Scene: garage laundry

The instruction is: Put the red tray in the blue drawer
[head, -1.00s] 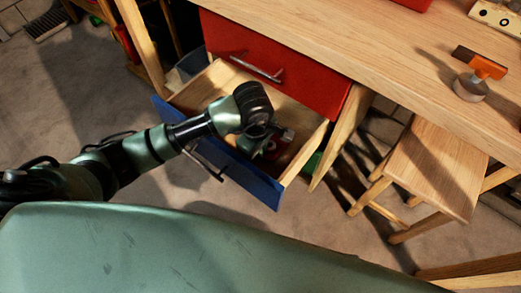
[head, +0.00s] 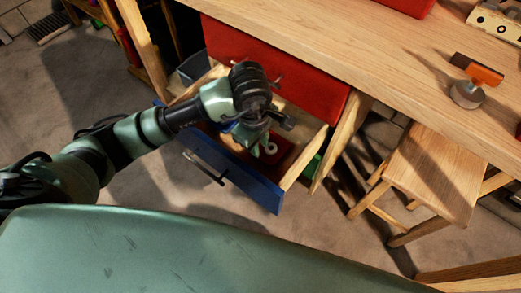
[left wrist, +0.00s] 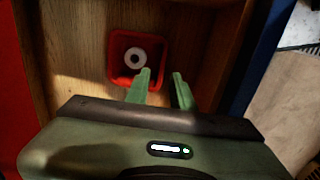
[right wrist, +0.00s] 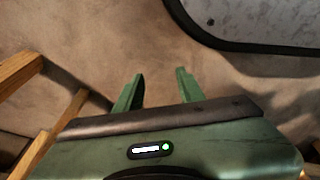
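The blue drawer (head: 235,172) is pulled out below a red drawer front. The small red tray (left wrist: 158,62) lies on its wooden floor, with a white ring (left wrist: 134,58) in it. In the head view the tray (head: 287,155) is partly hidden by my left gripper. My left gripper (left wrist: 161,72) is over the drawer; its fingers are apart with nothing between them, near the tray's edge in the left wrist view. I cannot tell whether they touch it. My right gripper (right wrist: 160,72) is open and empty above the floor, outside the head view.
The shut red drawer (head: 275,70) is above the open one. The wooden tabletop (head: 370,50) carries an orange-and-grey object (head: 472,82) and a red object (head: 405,5) at the edge. A wooden stool (head: 430,175) stands at the right. A dark bin (head: 197,68) is behind the drawer's left side.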

